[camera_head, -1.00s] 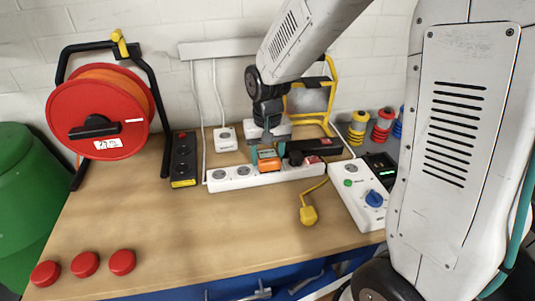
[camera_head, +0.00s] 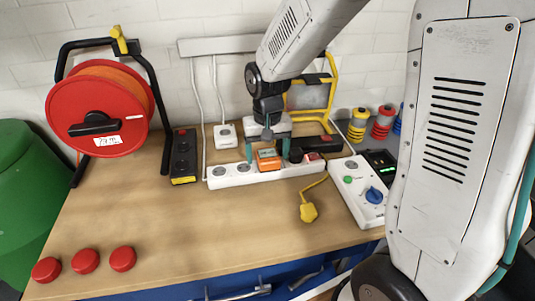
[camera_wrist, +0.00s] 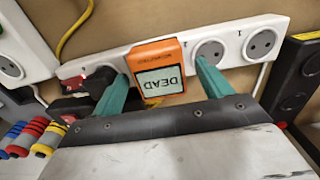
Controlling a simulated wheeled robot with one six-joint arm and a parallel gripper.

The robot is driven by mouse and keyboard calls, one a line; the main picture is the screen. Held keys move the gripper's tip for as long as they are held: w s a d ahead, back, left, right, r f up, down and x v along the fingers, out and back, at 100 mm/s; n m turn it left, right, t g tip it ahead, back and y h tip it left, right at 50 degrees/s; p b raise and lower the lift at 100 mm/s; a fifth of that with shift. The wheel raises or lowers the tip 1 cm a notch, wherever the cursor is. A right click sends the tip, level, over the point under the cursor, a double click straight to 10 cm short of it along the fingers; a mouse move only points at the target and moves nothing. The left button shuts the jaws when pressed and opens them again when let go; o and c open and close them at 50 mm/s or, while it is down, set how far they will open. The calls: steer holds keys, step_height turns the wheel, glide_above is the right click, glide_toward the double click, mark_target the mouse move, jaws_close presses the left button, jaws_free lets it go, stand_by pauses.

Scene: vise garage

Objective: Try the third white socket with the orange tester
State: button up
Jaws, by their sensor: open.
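The orange tester (camera_head: 268,163) stands on the white socket strip (camera_head: 214,184) at the third position from the left, covering the socket under it. In the wrist view the tester (camera_wrist: 155,48) shows a display reading "DEAD", upside down. Two bare round sockets, one nearest the tester (camera_wrist: 209,52) and one at the end (camera_wrist: 261,43), lie to its right there. My gripper (camera_head: 267,156) is open, its teal fingers on either side of the tester with small gaps. Whether the tester's pins are fully in is hidden.
A black plug (camera_head: 295,155) sits right beside the tester on the strip, close to one finger. A black power strip (camera_head: 183,158) and a white control box (camera_head: 357,191) flank it. A yellow plug (camera_head: 308,212) lies in front.

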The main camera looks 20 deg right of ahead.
step_height(320, 180, up, 7)
stand_by(0.3)
stand_by(0.4)
steer(key=shift+s+f, duration=0.1)
steer(key=shift+s, duration=0.2)
steer(key=s+d+r+n, duration=0.1)
steer(key=s+r, duration=0.3)
steer(key=s, duration=0.7)
steer(key=s+d+r+n+t, duration=0.1)
steer(key=s+r, duration=0.3)
steer(key=s, duration=0.8)
steer(key=shift+s+d+r, duration=0.2)
steer(key=shift+d+r, duration=0.15)
steer(key=shift+d, duration=0.2)
